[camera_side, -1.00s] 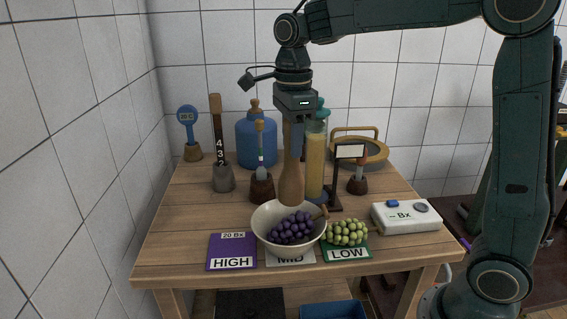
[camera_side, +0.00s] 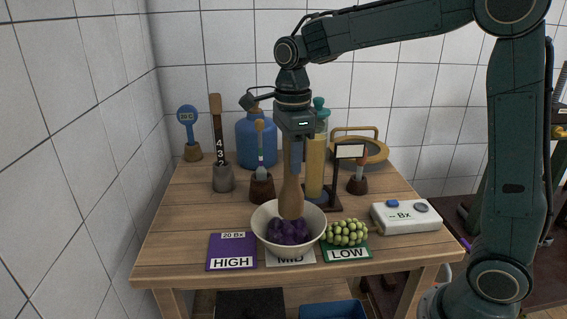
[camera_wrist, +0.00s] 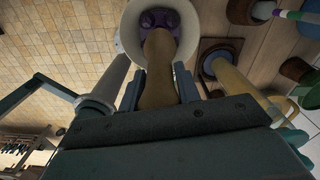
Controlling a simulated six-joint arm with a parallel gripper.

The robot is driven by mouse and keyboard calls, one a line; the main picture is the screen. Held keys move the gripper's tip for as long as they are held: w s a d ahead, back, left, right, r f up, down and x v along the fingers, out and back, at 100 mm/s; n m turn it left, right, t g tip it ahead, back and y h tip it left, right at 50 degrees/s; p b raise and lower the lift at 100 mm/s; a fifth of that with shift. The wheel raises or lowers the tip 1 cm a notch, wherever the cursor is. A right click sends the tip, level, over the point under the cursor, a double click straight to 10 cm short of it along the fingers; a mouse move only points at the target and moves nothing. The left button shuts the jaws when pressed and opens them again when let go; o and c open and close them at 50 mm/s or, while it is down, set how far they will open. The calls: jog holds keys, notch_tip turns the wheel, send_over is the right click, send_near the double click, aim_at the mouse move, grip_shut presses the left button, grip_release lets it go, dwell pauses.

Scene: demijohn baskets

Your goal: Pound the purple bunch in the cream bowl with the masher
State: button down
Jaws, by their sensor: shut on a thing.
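The cream bowl (camera_side: 264,226) stands on the MID card (camera_side: 290,260) near the table's front edge. The purple bunch (camera_side: 284,234) lies inside it and looks lumpy, with fewer distinct round grapes. My gripper (camera_side: 297,166) is shut on the wooden masher (camera_side: 290,197), which hangs upright with its wide end down in the bowl, at the bunch. Whether it touches the grapes I cannot tell exactly. In the wrist view the masher (camera_wrist: 158,70) runs from between the jaws (camera_wrist: 160,88) toward the bowl (camera_wrist: 127,38) and the purple bunch (camera_wrist: 148,18).
A green bunch (camera_side: 346,232) lies on the LOW card (camera_side: 347,253), right of the bowl. The purple HIGH card (camera_side: 232,252) is to the left. A white Bx meter (camera_side: 405,217) sits at right. A tall yellowish bottle (camera_side: 315,165) and a blue jug (camera_side: 256,140) stand behind.

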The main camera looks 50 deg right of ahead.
jog(key=shift+r, duration=1.95)
jog(key=shift+r, duration=3.4)
jog(key=shift+d+n, duration=0.1)
jog(key=shift+n, duration=0.2)
jog(key=w+d+f+n, duration=0.2)
jog(key=d+f+n, duration=0.1)
jog(key=n, duration=0.9)
jog(key=w+d+f+n, duration=0.3)
jog(key=d+n, duration=0.2)
jog(key=n, duration=0.7)
jog(key=shift+f, duration=0.35)
